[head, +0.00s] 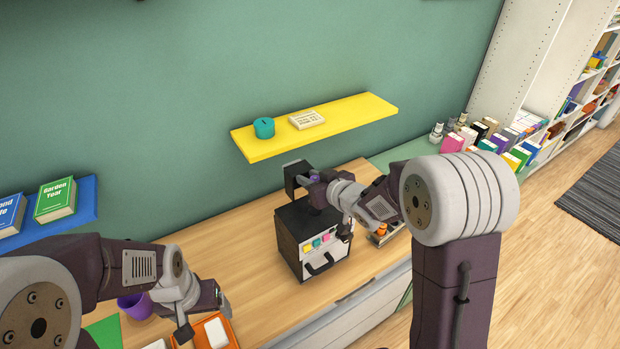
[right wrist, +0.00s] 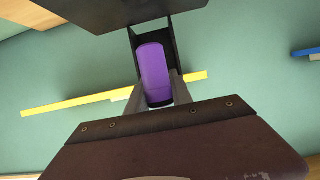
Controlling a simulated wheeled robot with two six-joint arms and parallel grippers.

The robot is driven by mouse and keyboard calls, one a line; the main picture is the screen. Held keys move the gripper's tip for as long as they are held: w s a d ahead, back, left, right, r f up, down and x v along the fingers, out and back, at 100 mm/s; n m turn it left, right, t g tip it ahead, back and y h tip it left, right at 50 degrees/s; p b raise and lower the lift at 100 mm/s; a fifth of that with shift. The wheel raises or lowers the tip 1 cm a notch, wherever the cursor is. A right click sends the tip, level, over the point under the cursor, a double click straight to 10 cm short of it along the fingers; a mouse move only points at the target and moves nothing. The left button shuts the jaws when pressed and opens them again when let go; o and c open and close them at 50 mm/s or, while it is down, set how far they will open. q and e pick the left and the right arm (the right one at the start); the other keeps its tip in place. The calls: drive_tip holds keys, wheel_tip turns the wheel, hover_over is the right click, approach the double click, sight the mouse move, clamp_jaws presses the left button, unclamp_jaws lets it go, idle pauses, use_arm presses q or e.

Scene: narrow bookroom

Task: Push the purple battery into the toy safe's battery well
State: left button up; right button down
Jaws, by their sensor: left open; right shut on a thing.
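The toy safe (head: 288,243) is a black box on the wooden counter, with coloured buttons and a handle on its light front. A black upright part (head: 292,177) rises above its top. My right gripper (head: 318,187) is above the safe's top, shut on the purple battery (right wrist: 153,70). A small purple patch of it shows in the head view (head: 314,178). In the right wrist view, dark walls flank the battery; I cannot tell how deep it sits in the well. My left gripper (head: 202,312) is open and empty by an orange tray (head: 232,332).
A yellow shelf (head: 360,112) with a teal pot (head: 264,128) and a cream box (head: 307,119) is on the wall above. A purple cup (head: 137,306) stands at left. A metal tray (head: 386,235) is right of the safe. The counter (head: 235,245) left of the safe is clear.

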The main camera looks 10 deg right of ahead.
use_arm(q)
drive_tip(key=shift+a+f, duration=0.1)
drive_tip(key=shift+f, duration=0.1)
use_arm(e)
drive_tip(key=shift+a+f, duration=0.1)
drive_tip(key=shift+f, duration=0.15)
use_arm(q)
drive_tip(key=shift+f+b, duration=3.65)
drive_tip(key=shift+b, duration=0.2)
use_arm(e)
drive_tip(key=shift+f, duration=4.1)
use_arm(q)
drive_tip(key=shift+r, duration=0.15)
use_arm(e)
drive_tip(key=shift+s+r, duration=0.1)
use_arm(q)
drive_tip(key=shift+r+p, duration=1.4)
drive_tip(key=shift+p, duration=0.2)
use_arm(e)
drive_tip(key=shift+r, duration=1.6)
drive_tip(key=shift+r+p, duration=0.35)
drive_tip(key=shift+r, duration=0.05)
use_arm(q)
drive_tip(key=shift+r, duration=0.3)
use_arm(e)
drive_tip(key=shift+f, duration=0.1)
drive_tip(key=shift+f, duration=0.1)
